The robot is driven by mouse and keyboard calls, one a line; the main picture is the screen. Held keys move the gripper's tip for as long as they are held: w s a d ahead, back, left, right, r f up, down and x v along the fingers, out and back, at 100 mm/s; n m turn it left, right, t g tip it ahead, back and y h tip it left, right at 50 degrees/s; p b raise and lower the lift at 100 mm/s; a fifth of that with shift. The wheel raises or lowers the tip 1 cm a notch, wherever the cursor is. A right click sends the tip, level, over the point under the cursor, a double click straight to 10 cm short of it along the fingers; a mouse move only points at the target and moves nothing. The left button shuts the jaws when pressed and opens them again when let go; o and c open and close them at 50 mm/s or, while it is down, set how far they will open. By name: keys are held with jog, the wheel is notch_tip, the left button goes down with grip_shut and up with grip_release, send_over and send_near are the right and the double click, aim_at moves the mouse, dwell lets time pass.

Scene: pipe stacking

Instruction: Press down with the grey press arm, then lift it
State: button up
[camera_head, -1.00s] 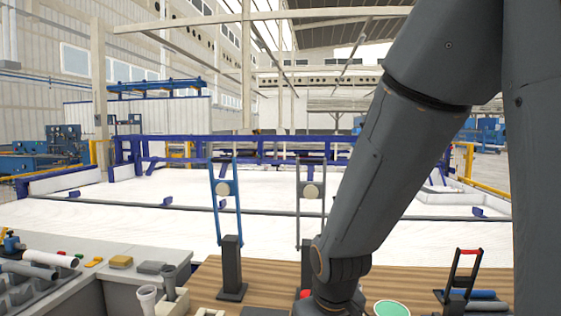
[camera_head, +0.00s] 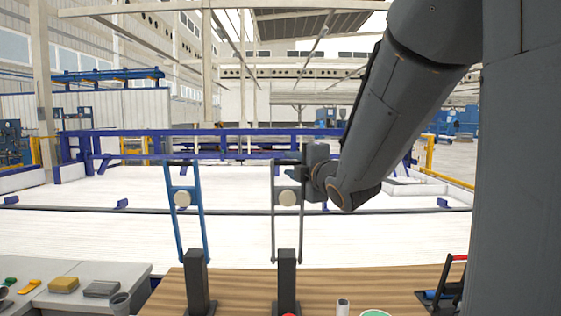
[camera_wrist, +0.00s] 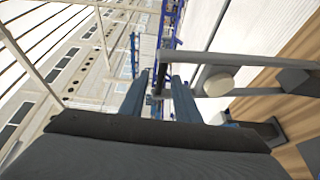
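The grey press arm (camera_head: 301,230) stands upright on its black post (camera_head: 287,280). It has two rails, a round pale disc (camera_head: 287,199) between them and a dark bar across the top. My gripper (camera_wrist: 158,75) is at the top of this press arm, coming from the right in the head view. In the wrist view its two fingers are apart, with the dark top bar of the grey press arm (camera_wrist: 225,58) between them. I see a gap beside the bar, so the fingers do not look closed on it. In the head view the fingertips are hard to make out.
A blue press arm (camera_head: 199,225) stands upright on its own black post (camera_head: 196,280) to the left. A black stand with a red handle (camera_head: 459,257) is at the right. Grey counters (camera_head: 95,272) with small parts lie at the left.

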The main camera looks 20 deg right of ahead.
jog(key=w+p, duration=0.2)
jog(key=w, duration=0.5)
jog(key=shift+f, duration=0.15)
grip_shut()
